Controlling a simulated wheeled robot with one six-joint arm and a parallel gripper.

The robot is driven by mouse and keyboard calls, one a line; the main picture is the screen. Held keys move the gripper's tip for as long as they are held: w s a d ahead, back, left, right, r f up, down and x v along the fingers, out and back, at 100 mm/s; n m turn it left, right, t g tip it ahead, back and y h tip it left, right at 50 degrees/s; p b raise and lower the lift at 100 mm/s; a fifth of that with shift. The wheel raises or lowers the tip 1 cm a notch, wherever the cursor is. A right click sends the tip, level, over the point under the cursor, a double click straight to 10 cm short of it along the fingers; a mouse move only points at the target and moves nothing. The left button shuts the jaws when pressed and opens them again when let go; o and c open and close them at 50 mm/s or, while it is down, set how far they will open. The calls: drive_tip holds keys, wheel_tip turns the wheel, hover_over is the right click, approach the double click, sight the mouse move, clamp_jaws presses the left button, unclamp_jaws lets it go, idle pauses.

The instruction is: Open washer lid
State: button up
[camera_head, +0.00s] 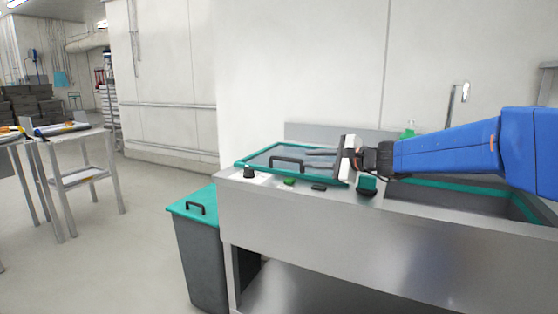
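The washer lid (262,160) is a grey panel with a teal rim, lying flat and closed on the left part of the steel counter. Its black bar handle (286,159) stands near the front edge. My gripper (308,156), on the blue arm reaching in from the right, is low over the lid's right half. Its fingers point left, with their tips close to the handle's right end. I cannot tell whether they touch it, nor how far apart they are.
The counter front holds a black knob (249,172), a green button (289,181) and a dark teal-topped item (367,185). A sink (455,200) with a tap (459,92) lies to the right. A teal-lidded bin (196,240) stands at the left.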

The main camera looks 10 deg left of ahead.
sight(286, 159)
drive_tip(key=x, duration=1.4)
drive_tip(key=shift+d, duration=0.1)
clamp_jaws()
